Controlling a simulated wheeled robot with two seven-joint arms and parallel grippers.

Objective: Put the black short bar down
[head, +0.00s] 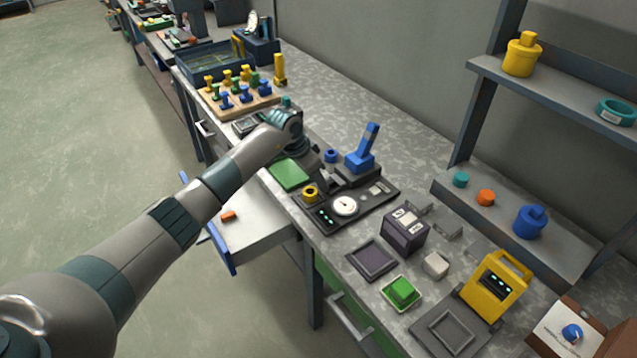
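My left arm reaches in from the lower left, and its dark gripper (318,163) is low over the bench, between the green pad (289,174) and the device with the blue lever (368,140). The gripper is seen from behind and above; its fingers are small and dark against dark parts, so I cannot tell whether they are open or shut. I cannot make out the black short bar with certainty; it may be hidden by the gripper or blend with the dark parts. My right gripper is not in view.
A panel with a white gauge (345,206) lies just in front of the gripper. A wooden rack (240,107) of colored pegs stands beyond the arm. A dark block (404,232), green button (402,291) and yellow device (495,287) stand to the right. An open drawer (250,222) juts out below.

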